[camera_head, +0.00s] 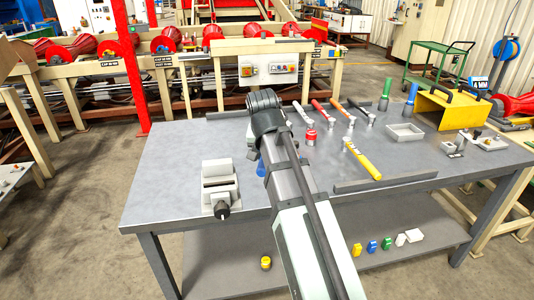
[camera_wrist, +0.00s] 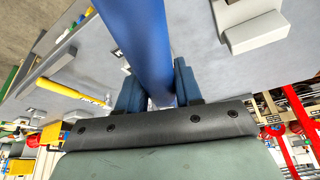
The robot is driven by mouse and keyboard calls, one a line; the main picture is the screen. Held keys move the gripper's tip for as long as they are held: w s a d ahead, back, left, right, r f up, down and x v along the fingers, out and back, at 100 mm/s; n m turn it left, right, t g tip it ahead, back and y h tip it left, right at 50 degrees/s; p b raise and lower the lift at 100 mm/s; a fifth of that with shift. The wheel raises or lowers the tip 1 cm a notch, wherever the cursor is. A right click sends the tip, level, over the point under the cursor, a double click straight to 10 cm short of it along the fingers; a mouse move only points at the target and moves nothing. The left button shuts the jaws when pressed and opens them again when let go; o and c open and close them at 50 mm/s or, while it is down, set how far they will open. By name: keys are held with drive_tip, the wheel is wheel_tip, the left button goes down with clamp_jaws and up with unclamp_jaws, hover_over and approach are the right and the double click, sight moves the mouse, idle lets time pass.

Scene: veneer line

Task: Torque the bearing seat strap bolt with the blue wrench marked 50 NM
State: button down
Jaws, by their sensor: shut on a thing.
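In the wrist view a thick blue bar (camera_wrist: 138,40), which looks like the wrench handle, runs between the two dark blue fingers of my gripper (camera_wrist: 157,90). The gripper is shut on it. No marking can be read on the visible part. In the head view my arm hides most of the gripper; a small blue piece (camera_head: 260,168) shows just left of the arm, above the grey table.
A yellow wrench (camera_head: 362,160) lies on the table (camera_head: 170,185) right of my arm. Several coloured-handled tools, a red cap (camera_head: 310,137), a grey tray (camera_head: 404,132) and a yellow box (camera_head: 447,108) stand behind it. A grey vise (camera_head: 220,187) is at left. The table's left end is clear.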

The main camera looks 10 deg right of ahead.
drive_tip(key=d+f+n+y, duration=0.3)
drive_tip(key=d+n, duration=0.5)
drive_tip(key=d, duration=0.3)
drive_tip(key=shift+d+f+n, duration=0.2)
drive_tip(key=shift+f+n, duration=0.2)
drive_tip(key=shift+f, duration=0.45)
idle(0.6)
drive_tip(key=shift+f, duration=0.9)
idle(0.6)
drive_tip(key=shift+a, duration=0.1)
drive_tip(key=a+m+h, duration=0.3)
drive_tip(key=a+m, duration=0.5)
drive_tip(key=a, duration=0.3)
drive_tip(key=shift+m, duration=0.3)
idle(2.2)
